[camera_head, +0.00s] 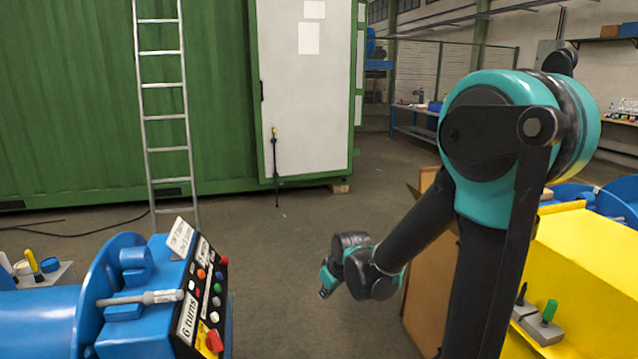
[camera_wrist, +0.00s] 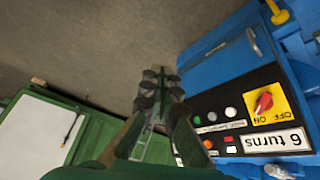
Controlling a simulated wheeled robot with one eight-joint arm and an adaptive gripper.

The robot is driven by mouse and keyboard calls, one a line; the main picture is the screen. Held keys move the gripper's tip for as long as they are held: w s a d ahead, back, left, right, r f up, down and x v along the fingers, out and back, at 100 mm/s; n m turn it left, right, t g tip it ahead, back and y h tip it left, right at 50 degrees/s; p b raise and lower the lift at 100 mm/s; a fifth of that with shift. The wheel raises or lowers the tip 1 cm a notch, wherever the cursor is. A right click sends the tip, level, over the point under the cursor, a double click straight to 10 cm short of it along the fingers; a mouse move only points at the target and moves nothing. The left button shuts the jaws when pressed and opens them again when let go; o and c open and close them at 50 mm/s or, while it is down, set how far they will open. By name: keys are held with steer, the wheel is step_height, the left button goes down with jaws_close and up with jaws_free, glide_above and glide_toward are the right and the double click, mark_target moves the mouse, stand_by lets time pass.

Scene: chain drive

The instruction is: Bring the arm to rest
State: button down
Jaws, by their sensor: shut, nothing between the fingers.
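My arm rises at the right of the head view and bends down towards the middle, over open floor. My gripper (camera_head: 326,292) points down and to the left there, clear of the blue machine. In the wrist view my gripper (camera_wrist: 158,78) is shut, with its dark fingertips together and nothing between them. The fingers show against the grey floor, beside the edge of the control panel (camera_wrist: 240,115).
The blue machine (camera_head: 50,310) with its button panel (camera_head: 208,295) stands at the lower left. A yellow machine (camera_head: 590,260) and a brown board (camera_head: 430,300) are at the right. A ladder (camera_head: 165,100) leans on the green container (camera_head: 65,100). The floor between is clear.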

steer(key=s+d+f+m+h, duration=0.1)
steer(key=s+d+m, duration=0.6)
steer(key=s+d, duration=0.8)
steer(key=shift+d+m+g+h, duration=0.35)
steer(key=shift+d+h, duration=0.45)
steer(key=shift+d, duration=0.35)
steer(key=shift+f, duration=0.1)
